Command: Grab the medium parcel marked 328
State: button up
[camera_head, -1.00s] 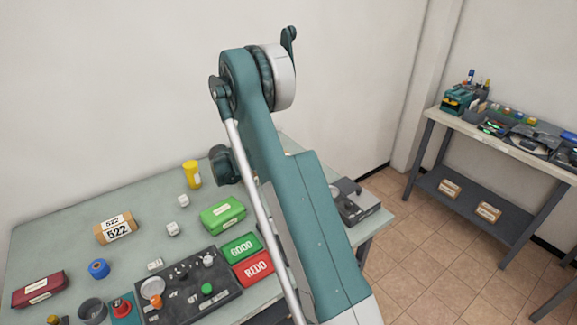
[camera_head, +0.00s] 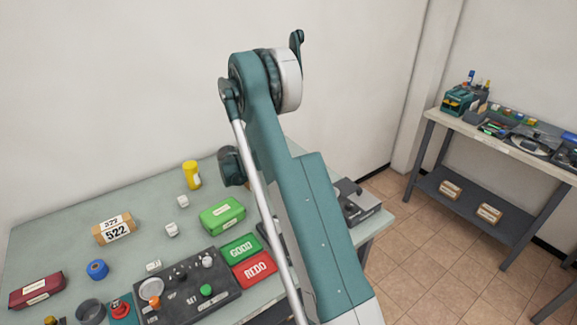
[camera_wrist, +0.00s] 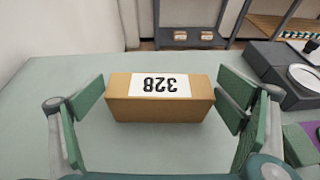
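The parcel marked 328 (camera_wrist: 160,105) is a brown cardboard box with a white label. It sits on the grey-green table in the wrist view, and its number reads upside down there. My gripper (camera_wrist: 160,108) is open, with green finger pads to the left and right of the parcel. There is a gap on the left and a small one on the right, and no clear contact shows. In the head view my arm hides this parcel and the gripper. Another brown parcel, marked 522 (camera_head: 115,230), lies at the left of the table in the head view.
The green GOOD pad (camera_head: 240,247) and red REDO pad (camera_head: 255,270) lie beside a dark control panel (camera_head: 188,288). A green case (camera_head: 222,215) and yellow cylinder (camera_head: 191,175) stand nearby. A dark grey device (camera_wrist: 285,75) stands right of the gripper. The table left of the parcel is clear.

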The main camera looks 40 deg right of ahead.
jog(key=c, duration=0.8)
jog(key=shift+o, duration=0.2)
jog(key=shift+r, duration=0.1)
jog(key=shift+r+p, duration=1.15)
jog(key=shift+r, duration=3.8)
